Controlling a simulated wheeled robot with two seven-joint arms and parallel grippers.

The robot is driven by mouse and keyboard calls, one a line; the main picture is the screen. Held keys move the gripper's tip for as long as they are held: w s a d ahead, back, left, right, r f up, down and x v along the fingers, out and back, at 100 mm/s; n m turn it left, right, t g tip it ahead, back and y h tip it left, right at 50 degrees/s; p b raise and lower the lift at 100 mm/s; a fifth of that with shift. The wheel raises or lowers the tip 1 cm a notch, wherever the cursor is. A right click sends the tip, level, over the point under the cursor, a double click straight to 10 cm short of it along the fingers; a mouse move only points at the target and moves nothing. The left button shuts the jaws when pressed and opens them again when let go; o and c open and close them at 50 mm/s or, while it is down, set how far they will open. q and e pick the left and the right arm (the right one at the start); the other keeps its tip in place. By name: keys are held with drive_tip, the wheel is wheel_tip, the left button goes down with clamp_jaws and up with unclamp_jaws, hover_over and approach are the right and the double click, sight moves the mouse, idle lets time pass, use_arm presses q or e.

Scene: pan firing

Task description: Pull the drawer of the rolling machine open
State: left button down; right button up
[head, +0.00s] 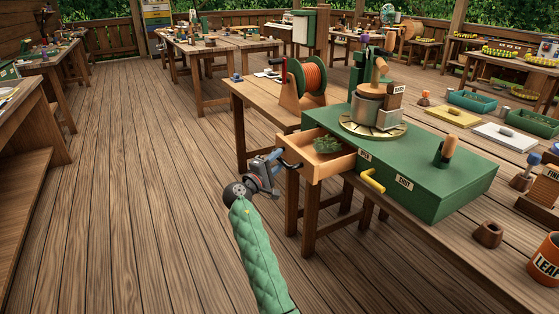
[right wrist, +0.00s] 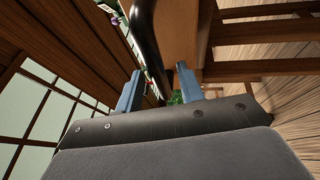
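The rolling machine is a green box (head: 430,170) on a wooden bench. Its pale wooden drawer (head: 325,168) stands pulled out at the left end, with a green leafy clump (head: 326,145) inside. My right gripper (head: 274,166) is at the drawer's front, beside its dark handle (head: 291,165). In the right wrist view, my right gripper (right wrist: 157,90) has its two fingers clearly apart. The dark curved handle (right wrist: 145,35) runs down between them in that picture; whether they touch it I cannot tell. My left gripper is not in view.
A yellow crank handle (head: 373,181) sticks out from the machine's front. An orange hose reel (head: 306,82) stands on the bench behind the drawer. Bench legs (head: 309,225) stand below the drawer. The plank floor (head: 140,190) to the left is clear.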

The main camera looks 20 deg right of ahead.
drive_tip(key=v, duration=0.6)
drive_tip(key=shift+a+b, duration=0.2)
drive_tip(key=shift+b, duration=0.1)
drive_tip(key=shift+s+f, duration=0.1)
